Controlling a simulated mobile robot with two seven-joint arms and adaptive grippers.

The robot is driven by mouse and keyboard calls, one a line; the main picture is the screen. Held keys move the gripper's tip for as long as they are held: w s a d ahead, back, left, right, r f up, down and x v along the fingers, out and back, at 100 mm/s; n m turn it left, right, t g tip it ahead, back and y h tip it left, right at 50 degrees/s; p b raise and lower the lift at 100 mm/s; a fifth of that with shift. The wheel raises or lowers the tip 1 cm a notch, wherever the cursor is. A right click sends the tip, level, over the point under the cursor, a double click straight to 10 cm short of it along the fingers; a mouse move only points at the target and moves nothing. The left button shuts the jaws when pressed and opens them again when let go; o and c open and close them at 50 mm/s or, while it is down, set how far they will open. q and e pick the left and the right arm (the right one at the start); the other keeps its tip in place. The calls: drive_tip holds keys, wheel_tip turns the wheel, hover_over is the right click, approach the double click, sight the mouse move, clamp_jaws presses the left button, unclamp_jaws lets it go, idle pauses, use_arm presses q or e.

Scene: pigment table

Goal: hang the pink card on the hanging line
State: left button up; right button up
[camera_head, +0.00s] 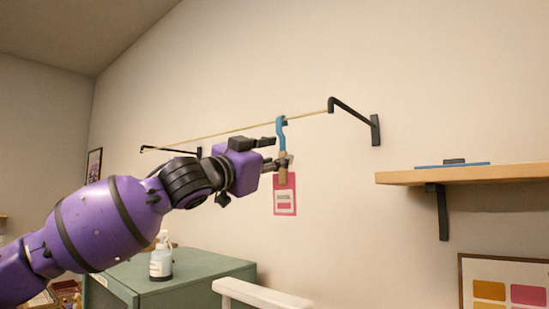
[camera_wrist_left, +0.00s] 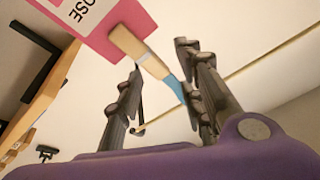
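The pink card (camera_head: 285,208) hangs upright below a wooden clip (camera_head: 282,176) with a blue hook (camera_head: 282,133). The hook's curved top meets the pale hanging line (camera_head: 235,130) near its right end and appears to be over it. In the left wrist view the card (camera_wrist_left: 102,38) and wooden clip (camera_wrist_left: 132,45) show, but a finger covers where the hook meets the line. My left gripper (camera_wrist_left: 158,62) has its fingers apart on either side of the clip, with gaps visible, so it looks open. My right gripper is not in view.
A black wall bracket (camera_head: 355,113) holds the line's right end. A wooden shelf (camera_head: 465,175) with a blue item juts out at right. Below, a green cabinet (camera_head: 190,278) carries a white bottle (camera_head: 161,260). The wall beneath the line is clear.

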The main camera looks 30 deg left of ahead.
use_arm(q)
drive_tip(key=v, duration=1.2)
idle(0.5)
